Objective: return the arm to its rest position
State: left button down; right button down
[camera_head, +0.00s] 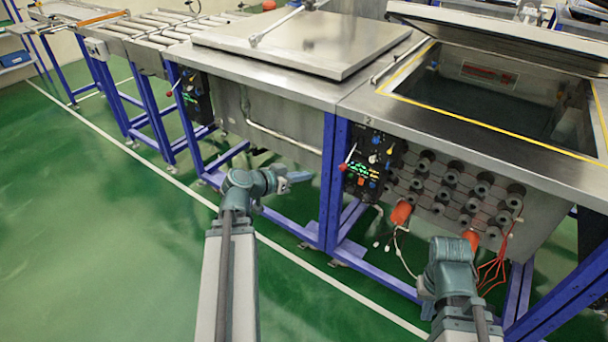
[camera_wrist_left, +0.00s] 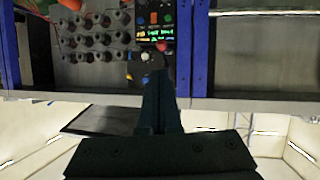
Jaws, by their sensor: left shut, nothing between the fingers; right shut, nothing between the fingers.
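My left gripper (camera_head: 298,178) is at the end of the left arm, in front of the left tank and above the green floor. Its fingers point right and are shut with nothing between them. In the left wrist view its dark fingers (camera_wrist_left: 158,105) lie together, below the control panel in the picture and apart from it. My right arm comes in at the bottom right. Its wrist (camera_head: 452,268) is in front of the right tank's lower side. My right gripper (camera_head: 425,288) is shut and empty, with its fingers largely hidden by the wrist.
The left tank's lid (camera_head: 300,40) is down. The right tank's lid (camera_head: 510,35) is raised over the open basin. A control panel (camera_head: 368,163) and blue legs (camera_head: 333,180) stand close to the arms. The green floor (camera_head: 100,230) at left is clear.

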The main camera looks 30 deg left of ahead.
pick_arm(q)
jog(key=shift+d, duration=0.1)
jog(key=s+d+f+m+g+h, duration=0.1)
jog(key=d+f+g, duration=0.25)
jog(key=d, duration=0.55)
jog(key=s+d+f+m+g+h, duration=0.1)
jog(key=d+f+g, duration=0.25)
jog(key=d, duration=0.55)
jog(key=s+d+f+g+y, duration=0.6)
jog(key=s+d+y, duration=0.1)
jog(key=s+d, duration=0.5)
notch_tip(320, 180, up, 17)
jog(key=p, duration=1.6)
jog(key=shift+d+f+n+p, duration=0.15)
jog(key=shift+f+n+p, duration=0.05)
jog(key=shift+n+p, duration=0.1)
